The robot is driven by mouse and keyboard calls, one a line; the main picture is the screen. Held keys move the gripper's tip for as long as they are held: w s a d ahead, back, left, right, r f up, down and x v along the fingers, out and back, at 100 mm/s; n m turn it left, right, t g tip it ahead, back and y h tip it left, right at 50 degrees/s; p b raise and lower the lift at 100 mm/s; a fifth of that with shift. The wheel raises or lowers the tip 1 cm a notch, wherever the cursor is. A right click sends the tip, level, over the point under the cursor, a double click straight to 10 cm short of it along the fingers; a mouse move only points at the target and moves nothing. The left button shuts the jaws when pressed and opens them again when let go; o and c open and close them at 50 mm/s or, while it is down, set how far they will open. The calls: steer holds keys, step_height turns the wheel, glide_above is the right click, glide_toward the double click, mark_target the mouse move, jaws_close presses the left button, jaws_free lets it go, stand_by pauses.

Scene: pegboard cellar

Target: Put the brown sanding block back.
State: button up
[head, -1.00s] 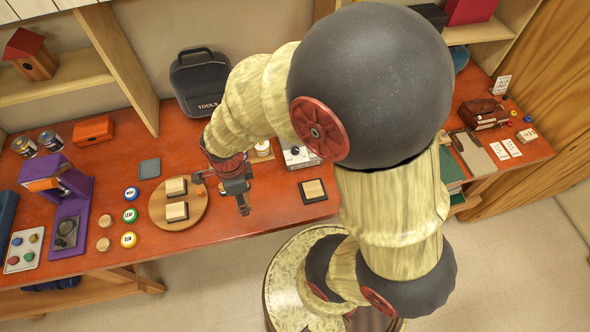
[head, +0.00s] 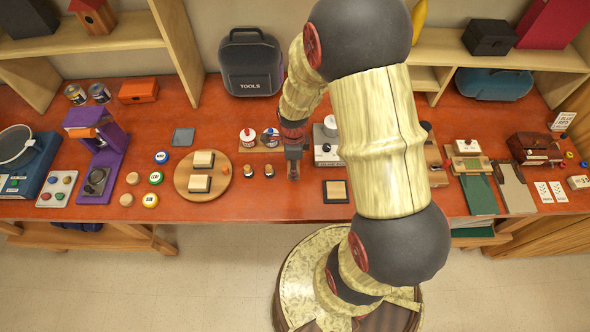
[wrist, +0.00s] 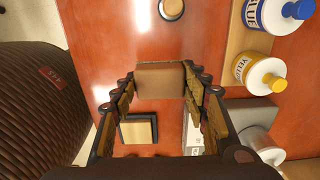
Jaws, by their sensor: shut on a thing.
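My gripper (head: 293,172) hangs over the red-brown worktop, between the round wooden board and a black-framed square. In the wrist view its fingers (wrist: 160,88) are shut on the brown sanding block (wrist: 160,76), which sits between the fingertips. In the head view the block is too small and dark to make out clearly. The black-framed square with a tan face (head: 336,191) lies just right of my gripper; it also shows in the wrist view (wrist: 138,131). The round board (head: 222,184) carries two cream-topped blocks (head: 203,159) with dark bases.
Paint bottles (head: 248,136) stand on a wooden strip behind my gripper. A grey box with a knob (head: 326,152) is behind the black-framed square. A tool case (head: 250,62) stands at the back.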

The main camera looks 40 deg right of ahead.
steer(key=shift+w+d+f, duration=0.4)
steer(key=shift+d+f, duration=0.1)
steer(key=shift+f, duration=0.3)
steer(key=shift+d+f, duration=0.1)
steer(key=shift+f, duration=1.55)
steer(key=shift+w+f, duration=0.1)
steer(key=shift+f, duration=0.1)
steer(key=o, duration=0.9)
steer(key=shift+o, duration=0.6)
steer(key=shift+r, duration=0.2)
